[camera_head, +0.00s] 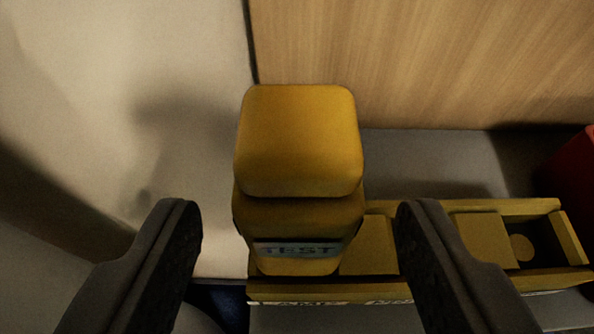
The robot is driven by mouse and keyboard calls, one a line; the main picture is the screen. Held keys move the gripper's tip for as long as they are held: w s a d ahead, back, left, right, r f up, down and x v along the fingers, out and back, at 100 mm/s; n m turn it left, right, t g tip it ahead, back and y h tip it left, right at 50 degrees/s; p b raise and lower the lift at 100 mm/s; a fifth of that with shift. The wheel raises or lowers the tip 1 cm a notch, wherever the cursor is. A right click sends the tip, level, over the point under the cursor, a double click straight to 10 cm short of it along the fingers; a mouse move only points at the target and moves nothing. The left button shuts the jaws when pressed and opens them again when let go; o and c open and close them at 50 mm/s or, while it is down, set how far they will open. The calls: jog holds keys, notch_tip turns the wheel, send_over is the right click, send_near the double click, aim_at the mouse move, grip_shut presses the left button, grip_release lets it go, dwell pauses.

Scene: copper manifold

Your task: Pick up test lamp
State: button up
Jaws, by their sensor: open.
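The test lamp (299,145) is a yellow block with a rounded top and a pale label reading "TEST" on its front. It stands upright in the middle of the view, at the left end of a yellow tray (330,290). My gripper (298,222) is open, with one dark finger to the left of the lamp and one to the right. Neither finger appears to touch the lamp. The lamp's lower end is partly hidden, and I cannot tell how deep it sits in the tray.
The tray extends right and holds other yellow blocks (482,240); its right end has an open-looking compartment. A red object (577,185) stands at the right edge. A wooden panel (420,65) rises behind, and a pale wall (120,90) is at the left. Grey surface shows behind the tray.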

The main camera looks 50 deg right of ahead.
aim_at(305, 150)
jog(key=shift+x, duration=1)
jog(key=c, duration=1.1)
jog(key=shift+r, duration=0.1)
jog(key=shift+r+p, duration=0.45)
jog(key=shift+r, duration=1.05)
jog(key=shift+s+r, duration=0.1)
jog(key=shift+r, duration=0.25)
jog(key=s, duration=0.5)
jog(key=s+d+r, duration=0.1)
jog(key=s, duration=0.4)
jog(key=s+d, duration=0.1)
jog(key=s, duration=0.4)
jog(key=shift+s+d+r+p, duration=0.2)
jog(key=shift+s+p, duration=0.1)
jog(key=shift+s, duration=0.1)
